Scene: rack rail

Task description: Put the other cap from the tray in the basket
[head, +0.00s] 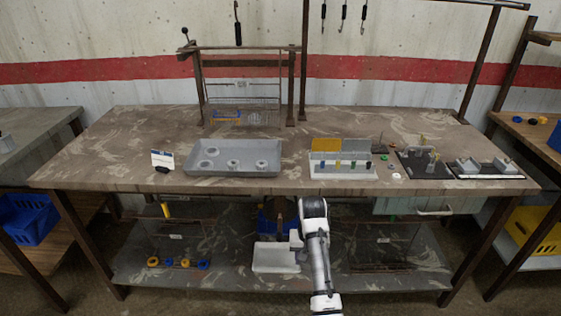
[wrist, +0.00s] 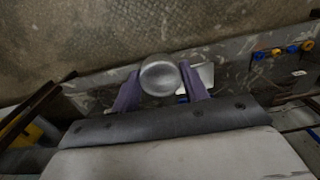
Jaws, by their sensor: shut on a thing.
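My gripper (wrist: 159,88) is shut on a round grey piece (wrist: 160,75), which looks like a cap, held between its two purple-grey fingers in the wrist view. In the head view my white arm hangs in front of the table and hides the fingers and the held piece. The grey tray (head: 232,174) lies on the table left of centre, with several round grey pieces in it. A wire basket (head: 250,104) is on the rack behind the tray. Small blue and yellow things show at the basket; I cannot tell what they are.
A small card (head: 162,159) stands left of the tray. A white block (head: 343,172) with coloured pegs and dark fixtures (head: 487,169) occupy the right of the table. The rack's posts (head: 291,88) stand beside the basket. A lower shelf (head: 130,268) holds a white bin and coloured rings.

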